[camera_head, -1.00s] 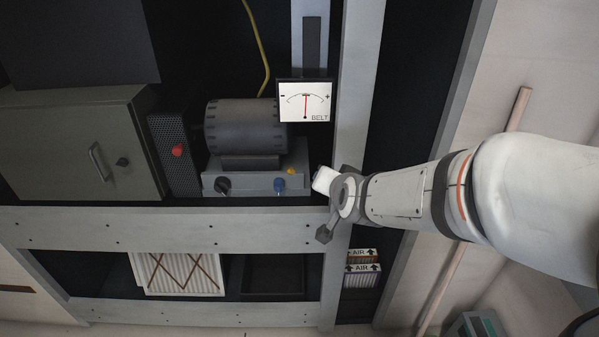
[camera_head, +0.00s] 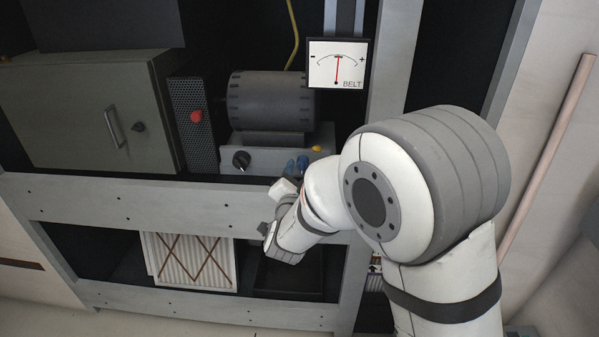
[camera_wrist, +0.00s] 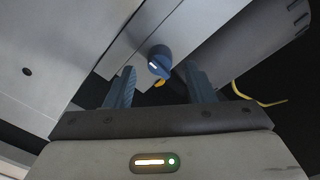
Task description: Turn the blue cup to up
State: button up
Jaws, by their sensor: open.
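The only blue thing like a cup is a blue round knob (camera_head: 303,163) on the front of the grey motor base. In the wrist view the blue knob (camera_wrist: 159,61) shows a small white mark and sits between my two fingers, a little beyond them. My gripper (camera_head: 278,192) is below and left of the knob in the head view, over the grey crossbar. In the wrist view my gripper (camera_wrist: 161,80) is open, with its two blue-grey fingers apart and not visibly touching the knob.
A black knob (camera_head: 241,160) and a yellow button (camera_head: 316,149) share the motor base (camera_head: 262,157). A belt gauge (camera_head: 337,64) hangs above right. The grey crossbar (camera_head: 130,205) runs below the knobs. A red button (camera_head: 196,116) is to the left.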

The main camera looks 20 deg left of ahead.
jog(key=shift+w+a, duration=0.2)
jog(key=shift+w, duration=1.05)
jog(key=c, duration=0.9)
jog(key=shift+a, duration=0.25)
jog(key=shift+c, duration=0.3)
jog(key=shift+d, duration=0.15)
jog(key=shift+c, duration=0.2)
jog(key=shift+o, duration=0.2)
